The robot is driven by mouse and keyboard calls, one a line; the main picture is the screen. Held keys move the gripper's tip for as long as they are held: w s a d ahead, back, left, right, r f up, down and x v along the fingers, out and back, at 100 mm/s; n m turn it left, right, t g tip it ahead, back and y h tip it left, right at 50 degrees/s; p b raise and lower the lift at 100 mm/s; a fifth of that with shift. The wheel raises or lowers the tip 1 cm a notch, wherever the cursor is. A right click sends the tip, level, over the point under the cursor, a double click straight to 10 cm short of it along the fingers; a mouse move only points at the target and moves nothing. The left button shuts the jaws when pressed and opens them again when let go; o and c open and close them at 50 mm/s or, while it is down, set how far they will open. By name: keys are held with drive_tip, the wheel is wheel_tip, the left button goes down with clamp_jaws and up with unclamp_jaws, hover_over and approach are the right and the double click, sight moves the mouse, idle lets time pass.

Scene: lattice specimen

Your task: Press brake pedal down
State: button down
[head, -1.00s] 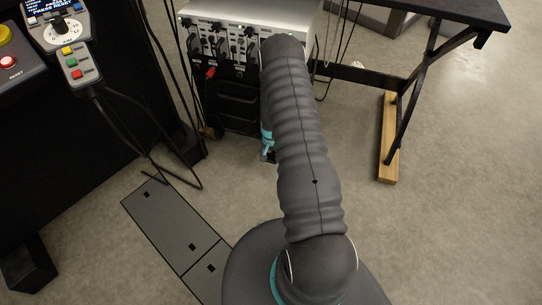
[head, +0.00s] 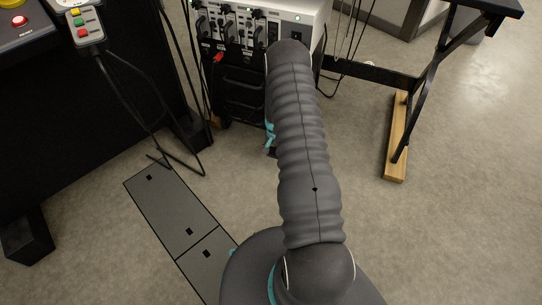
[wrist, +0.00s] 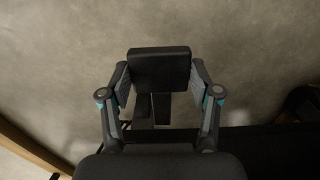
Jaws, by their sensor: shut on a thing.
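In the wrist view, a black rectangular pad (wrist: 160,68), which looks like the brake pedal, sits between the fingers of my gripper (wrist: 160,88). A narrow dark stem (wrist: 161,108) shows below the pad. The fingers are closed against its two sides. How far the pedal is pressed cannot be told.
A cabinet with switches and cables (head: 245,35) stands at the top centre. A table with a wooden foot (head: 396,145) is at the right. A black bench (head: 90,110) with a button box (head: 85,25) is at the left. Grey plates (head: 180,215) lie on the floor.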

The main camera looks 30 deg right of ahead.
sight(273, 153)
drive_tip(key=shift+s+a+f+b, duration=0.1)
drive_tip(key=shift+s+f+b, duration=0.05)
drive_tip(key=shift+f+b, duration=0.45)
drive_tip(key=shift+s+a+f+b, duration=0.1)
drive_tip(key=shift+f+b, duration=0.25)
drive_tip(key=shift+f, duration=0.45)
drive_tip(key=shift+s+a+f, duration=0.1)
drive_tip(key=shift+a, duration=0.05)
drive_tip(key=c, duration=0.6)
unclamp_jaws()
drive_tip(key=shift+c, duration=0.2)
drive_tip(key=o, duration=0.4)
drive_tip(key=shift+a, duration=0.15)
drive_tip(key=shift+d+r, duration=0.2)
drive_tip(key=shift+d, duration=0.2)
drive_tip(key=shift+w+r, duration=0.2)
wheel_tip(273, 153, up, 11)
drive_tip(key=shift+r, duration=0.2)
